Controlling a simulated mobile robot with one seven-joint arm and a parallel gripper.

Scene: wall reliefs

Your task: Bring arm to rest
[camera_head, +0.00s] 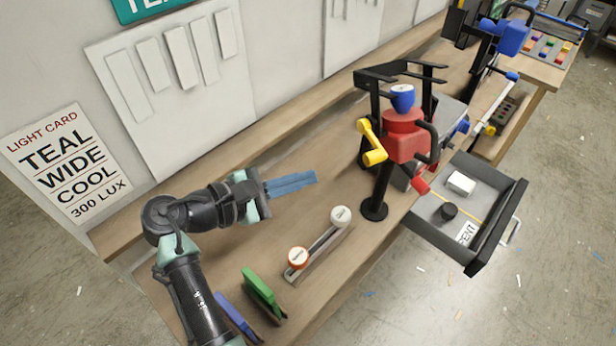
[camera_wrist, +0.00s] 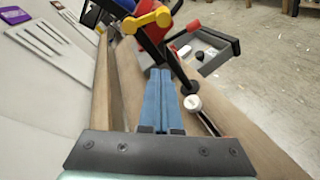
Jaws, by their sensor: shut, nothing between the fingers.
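My arm (camera_head: 190,275) reaches over the left end of the wooden bench and bends at the elbow toward the right. My gripper (camera_head: 314,177) has blue fingers and points toward the red machine in the head view. In the wrist view the gripper (camera_wrist: 158,72) shows its two blue fingers side by side, shut with nothing between them. The fingers appear to hang above the bench top, apart from any object. My wrist hides part of the bench behind it.
Green (camera_head: 262,290) and blue (camera_head: 236,318) blocks stand by my forearm. A red machine (camera_head: 404,135) stands ahead. An open drawer (camera_head: 470,212) juts out. A white wall panel (camera_head: 178,85) is behind.

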